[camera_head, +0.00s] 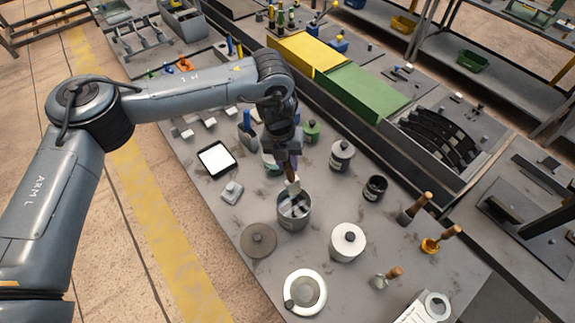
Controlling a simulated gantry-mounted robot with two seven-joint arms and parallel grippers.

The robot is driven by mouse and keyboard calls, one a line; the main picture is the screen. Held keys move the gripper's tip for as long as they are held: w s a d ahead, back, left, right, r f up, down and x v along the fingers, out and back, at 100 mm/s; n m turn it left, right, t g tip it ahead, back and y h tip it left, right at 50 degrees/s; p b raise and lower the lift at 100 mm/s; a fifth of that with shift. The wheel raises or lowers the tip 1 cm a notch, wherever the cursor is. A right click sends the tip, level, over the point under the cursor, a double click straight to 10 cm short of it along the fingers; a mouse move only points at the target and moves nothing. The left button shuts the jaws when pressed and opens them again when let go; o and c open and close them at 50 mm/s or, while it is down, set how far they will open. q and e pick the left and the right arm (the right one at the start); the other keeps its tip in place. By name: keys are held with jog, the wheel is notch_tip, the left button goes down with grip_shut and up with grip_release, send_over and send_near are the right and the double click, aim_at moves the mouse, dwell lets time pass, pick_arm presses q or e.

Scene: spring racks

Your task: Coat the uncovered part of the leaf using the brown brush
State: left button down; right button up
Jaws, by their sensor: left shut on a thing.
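My left gripper (289,160) points down over the bench and is shut on a brush (292,182) with a brown handle. Only a little of the handle shows below the fingers. The brush's lower end is at the mouth of an open grey metal pot (294,222); how deep the bristles sit is hidden. Dark curved leaves (440,140) lie side by side in a rack at the right, past the green cover, apart from the gripper. Which leaf is meant, and any coating on it, I cannot tell. My right gripper is not in view.
A green cover (365,92) and a yellow cover (305,52) lie along the rack.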

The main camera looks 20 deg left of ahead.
aim_at(288, 171)
pick_arm(q)
jog(key=shift+f, duration=0.2)
jog(key=shift+f+b, duration=0.5)
notch_tip(288, 171, down, 4)
jog(key=b, duration=0.3)
jog(key=shift+r, duration=0.25)
notch_tip(288, 171, down, 7)
jog(key=b, duration=0.2)
jog(key=shift+b, duration=0.35)
jog(key=shift+r, duration=0.2)
jog(key=shift+r+p, duration=3.05)
jog(key=shift+r, duration=0.65)
